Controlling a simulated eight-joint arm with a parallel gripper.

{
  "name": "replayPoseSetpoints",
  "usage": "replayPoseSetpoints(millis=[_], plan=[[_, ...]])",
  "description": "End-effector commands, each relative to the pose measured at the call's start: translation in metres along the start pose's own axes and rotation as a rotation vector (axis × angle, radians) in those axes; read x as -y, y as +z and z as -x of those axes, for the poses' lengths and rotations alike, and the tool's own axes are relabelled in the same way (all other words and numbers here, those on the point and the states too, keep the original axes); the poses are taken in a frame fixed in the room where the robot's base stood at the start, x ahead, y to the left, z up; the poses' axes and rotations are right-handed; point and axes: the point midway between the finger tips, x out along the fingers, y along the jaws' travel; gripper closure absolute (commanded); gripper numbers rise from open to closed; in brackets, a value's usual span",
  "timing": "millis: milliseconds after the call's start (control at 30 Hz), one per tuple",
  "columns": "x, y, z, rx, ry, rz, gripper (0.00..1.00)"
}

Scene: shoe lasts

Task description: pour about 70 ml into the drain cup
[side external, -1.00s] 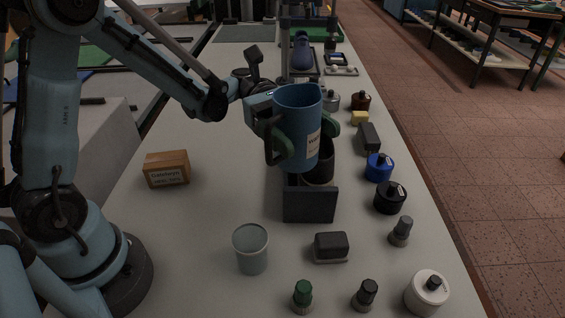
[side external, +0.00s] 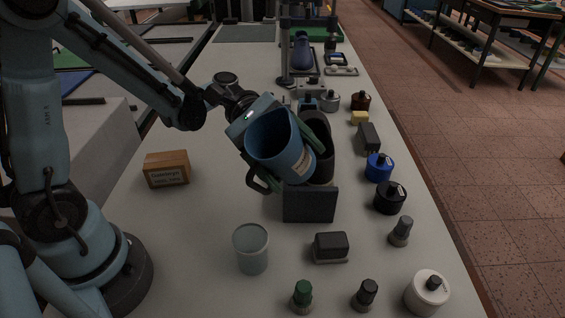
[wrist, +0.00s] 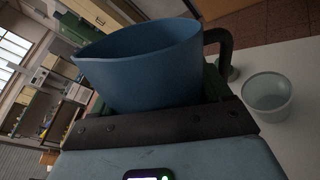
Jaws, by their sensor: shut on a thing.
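My gripper (side external: 278,146) is shut on a blue jug (side external: 292,160) with a dark handle and a pale label. The jug is in the air over the middle of the bench, tilted with its mouth toward the side camera. In the wrist view the jug (wrist: 150,70) fills the middle, between the jaws. A translucent grey cup (side external: 251,250) stands upright on the bench, nearer the camera and apart from the jug. It also shows at the right of the wrist view (wrist: 268,98). No liquid stream shows, and I cannot tell what the jug holds.
A dark holder (side external: 310,205) stands behind the cup, partly hidden by the jug. A cardboard-coloured box (side external: 167,168) is at the left. A grey block (side external: 331,246) and several bottles, including a white one (side external: 427,293), line the right and front. The bench between box and cup is clear.

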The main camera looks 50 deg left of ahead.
Motion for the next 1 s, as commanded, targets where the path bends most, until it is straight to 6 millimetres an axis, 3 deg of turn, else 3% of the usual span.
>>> replayPoseSetpoints(millis=[567, 1000], plan=[[0.013, -0.015, -0.004, -0.104, 0.001, -0.316, 0.60], [0.009, -0.009, -0.003, -0.143, 0.001, -0.438, 0.60]])
